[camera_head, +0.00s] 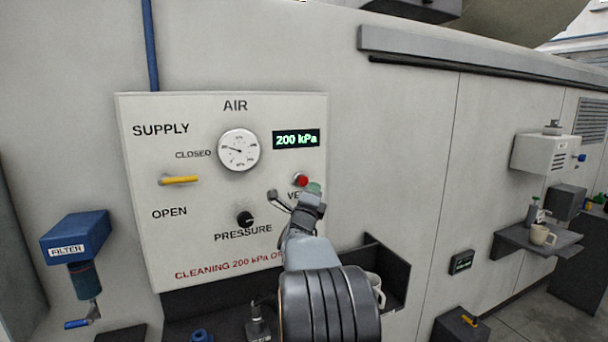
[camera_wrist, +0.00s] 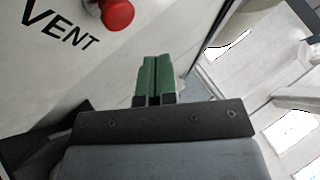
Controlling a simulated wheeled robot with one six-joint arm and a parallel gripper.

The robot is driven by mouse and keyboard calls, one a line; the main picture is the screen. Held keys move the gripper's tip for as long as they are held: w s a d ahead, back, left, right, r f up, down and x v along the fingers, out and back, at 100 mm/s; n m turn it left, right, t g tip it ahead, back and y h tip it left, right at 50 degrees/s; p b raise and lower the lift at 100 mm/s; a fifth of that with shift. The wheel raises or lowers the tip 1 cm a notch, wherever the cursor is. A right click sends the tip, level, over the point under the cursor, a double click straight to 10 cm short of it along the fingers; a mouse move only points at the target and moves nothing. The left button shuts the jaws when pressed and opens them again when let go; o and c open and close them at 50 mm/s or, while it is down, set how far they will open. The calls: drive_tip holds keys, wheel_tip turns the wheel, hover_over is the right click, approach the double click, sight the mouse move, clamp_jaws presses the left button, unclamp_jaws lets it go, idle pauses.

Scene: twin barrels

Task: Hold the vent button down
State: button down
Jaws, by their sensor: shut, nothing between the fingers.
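The red vent button (camera_head: 302,180) sits on the right part of the white AIR panel (camera_head: 190,240), above the partly hidden VENT label. It also shows at the top left of the wrist view (camera_wrist: 117,14). My gripper (camera_head: 314,188) is shut and empty, with its green fingertips just right of the button in the head view. In the wrist view the shut green fingers (camera_wrist: 154,75) lie below and to the right of the button, with a visible gap. The digital readout (camera_head: 296,139) shows 200 kPa.
A black pressure knob (camera_head: 245,219) and a round gauge (camera_head: 238,150) share the panel. A blue filter (camera_head: 76,240) hangs at left. A shelf with a mug (camera_head: 541,235) stands at right.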

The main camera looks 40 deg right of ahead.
sight(303, 181)
drive_tip(key=shift+w+d+b, duration=0.15)
drive_tip(key=shift+w+d, duration=0.15)
drive_tip(key=shift+w, duration=0.35)
drive_tip(key=shift+w+d+b, duration=0.15)
drive_tip(key=shift+w+d, duration=0.1)
drive_tip(key=shift+w, duration=0.35)
drive_tip(key=shift+w+d+b, duration=0.1)
drive_tip(key=shift+w+b, duration=0.1)
drive_tip(key=shift+b, duration=0.1)
idle(1.1)
drive_tip(key=shift+w, duration=0.2)
drive_tip(key=shift+w+d, duration=0.25)
drive_tip(key=shift+w, duration=0.2)
idle(0.9)
drive_tip(key=shift+s+a+f+b, duration=0.1)
drive_tip(key=shift+s+b, duration=0.1)
drive_tip(key=shift+b, duration=0.45)
drive_tip(key=shift+s+a+b, duration=0.25)
drive_tip(key=shift+s+b, duration=0.35)
drive_tip(key=shift+b, duration=0.15)
